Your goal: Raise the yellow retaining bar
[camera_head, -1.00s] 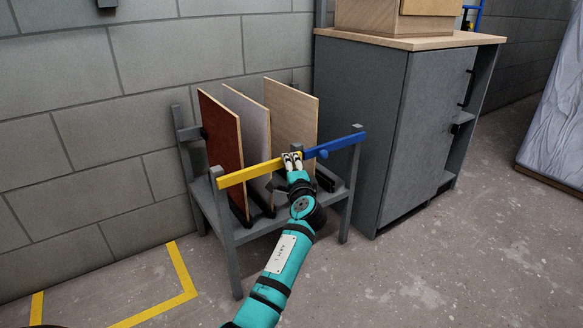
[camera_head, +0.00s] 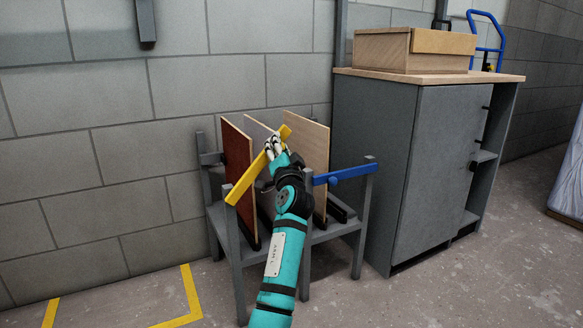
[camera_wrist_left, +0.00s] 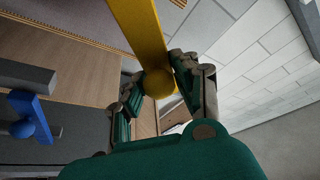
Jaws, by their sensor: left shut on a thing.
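The yellow retaining bar (camera_head: 243,183) is tilted in the head view. Its left end is at the rack's front left post and its right end is up, in front of the panels. My left gripper (camera_head: 274,150) is shut on the bar near its raised end. In the left wrist view the bar (camera_wrist_left: 139,28) runs down to a yellow knob (camera_wrist_left: 159,82) between the fingers of the left gripper (camera_wrist_left: 158,92). The blue bar (camera_head: 342,174) lies nearly level at the rack's right post, apart from the yellow bar. My right gripper is not in view.
The grey rack (camera_head: 226,225) holds a red panel (camera_head: 237,160), a greyish panel (camera_head: 257,132) and a light wood panel (camera_head: 312,150). A grey cabinet (camera_head: 430,170) with a wooden box (camera_head: 400,50) on top stands close on the right. Yellow floor tape (camera_head: 190,290) lies at front left.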

